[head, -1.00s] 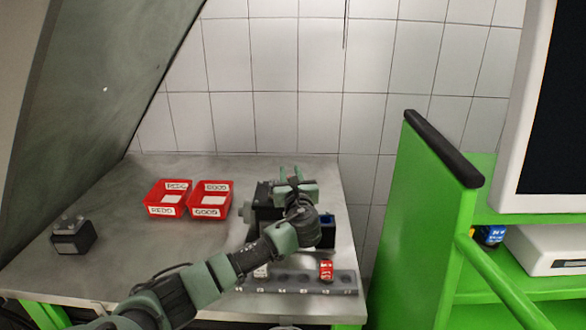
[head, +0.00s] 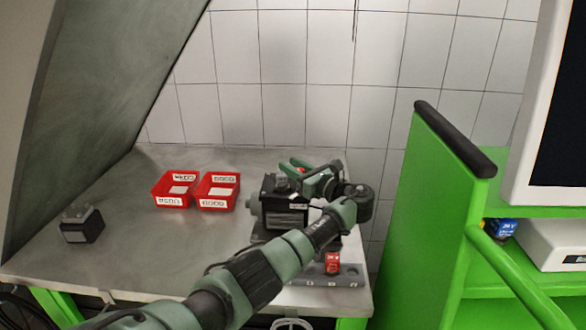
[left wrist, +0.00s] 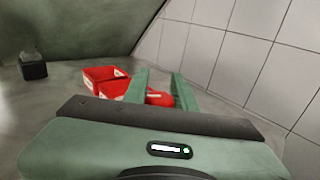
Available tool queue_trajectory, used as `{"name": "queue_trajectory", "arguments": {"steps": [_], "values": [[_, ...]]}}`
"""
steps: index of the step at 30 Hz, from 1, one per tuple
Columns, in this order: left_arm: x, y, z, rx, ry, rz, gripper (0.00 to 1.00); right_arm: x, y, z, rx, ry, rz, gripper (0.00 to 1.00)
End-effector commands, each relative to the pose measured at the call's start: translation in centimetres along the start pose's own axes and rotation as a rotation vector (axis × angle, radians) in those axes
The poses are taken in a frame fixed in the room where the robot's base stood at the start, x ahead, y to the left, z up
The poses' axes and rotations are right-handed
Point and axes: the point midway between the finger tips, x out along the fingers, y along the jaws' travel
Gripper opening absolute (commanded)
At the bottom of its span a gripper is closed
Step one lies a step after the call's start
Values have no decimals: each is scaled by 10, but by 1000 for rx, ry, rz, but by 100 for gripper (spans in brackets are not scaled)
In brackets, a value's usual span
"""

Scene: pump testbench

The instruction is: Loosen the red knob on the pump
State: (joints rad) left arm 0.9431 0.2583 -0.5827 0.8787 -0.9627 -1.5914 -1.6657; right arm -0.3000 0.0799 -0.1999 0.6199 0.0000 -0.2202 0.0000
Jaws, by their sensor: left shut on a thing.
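The pump (head: 287,215) is a dark block with a pale label, standing near the right end of the steel table. My left gripper (head: 290,167) is over its top, with the green fingers pointing left. The red knob (head: 301,162) shows as a small red patch at the fingers. In the left wrist view the red knob (left wrist: 160,98) lies between the two green fingers (left wrist: 160,82), which are shut on it. The fingers and gripper body partly hide the knob. My right gripper is not in view.
Two red bins (head: 174,190) (head: 217,191) labelled REDO and GOOD stand left of the pump. A small dark box (head: 81,225) is at the far left. A grey rack (head: 325,279) holding a red-and-white item (head: 332,263) lies in front. A green cart (head: 430,220) stands right.

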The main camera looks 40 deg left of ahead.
Motion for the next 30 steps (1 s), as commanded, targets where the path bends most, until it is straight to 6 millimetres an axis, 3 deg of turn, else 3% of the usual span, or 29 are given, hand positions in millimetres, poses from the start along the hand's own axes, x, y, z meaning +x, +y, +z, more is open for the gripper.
{"name": "queue_trajectory", "arguments": {"steps": [13,14,16,26,30], "values": [[0,1,0,-1,1,10,0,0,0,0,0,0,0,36],[0,1,0,-1,1,10,32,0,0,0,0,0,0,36],[0,1,0,-1,1,10,48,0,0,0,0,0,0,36],[-2,0,0,-1,1,9,48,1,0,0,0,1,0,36],[-17,-1,-2,-1,1,5,48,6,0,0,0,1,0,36]]}}
